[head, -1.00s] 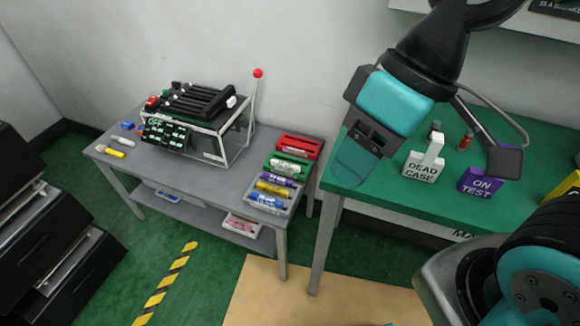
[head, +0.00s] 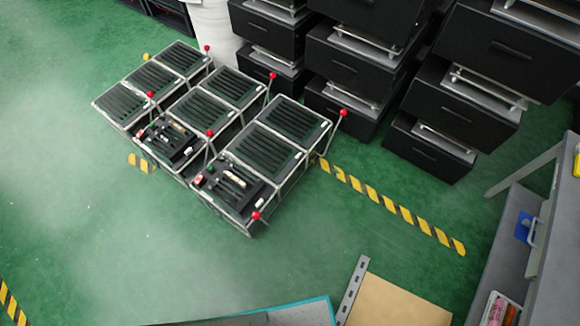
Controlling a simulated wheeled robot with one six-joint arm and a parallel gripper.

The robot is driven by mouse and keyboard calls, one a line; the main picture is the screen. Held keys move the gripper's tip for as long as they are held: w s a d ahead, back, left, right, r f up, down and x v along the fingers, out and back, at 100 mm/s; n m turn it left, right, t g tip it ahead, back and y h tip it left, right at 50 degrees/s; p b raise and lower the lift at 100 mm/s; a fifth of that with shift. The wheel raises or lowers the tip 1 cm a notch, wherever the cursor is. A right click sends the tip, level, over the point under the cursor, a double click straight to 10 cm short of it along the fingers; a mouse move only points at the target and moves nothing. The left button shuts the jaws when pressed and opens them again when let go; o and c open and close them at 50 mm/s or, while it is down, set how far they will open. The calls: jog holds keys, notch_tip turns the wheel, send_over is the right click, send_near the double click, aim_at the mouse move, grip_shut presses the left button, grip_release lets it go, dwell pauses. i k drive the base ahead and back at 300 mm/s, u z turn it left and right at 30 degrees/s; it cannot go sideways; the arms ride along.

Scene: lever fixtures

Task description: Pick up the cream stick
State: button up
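My gripper is not in view. I cannot pick out a cream stick with certainty. A small pale piece (head: 178,128) shows in an open slotted bay of the middle lever fixture (head: 187,110). Another small pale piece (head: 237,179) lies in the open bay of the nearest lever fixture (head: 252,205). Both are too small to identify.
The black fixtures with red-knobbed levers (head: 343,112) stand together on the green floor (head: 90,230). Black drawer units (head: 445,115) line the back. A grey table (head: 560,240) with a lower shelf is at the right edge.

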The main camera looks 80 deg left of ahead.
aim_at(227, 173)
jog(key=u, duration=4.95)
jog(key=i, duration=1.65)
jog(key=z, duration=3.6)
jog(key=i, duration=0.35)
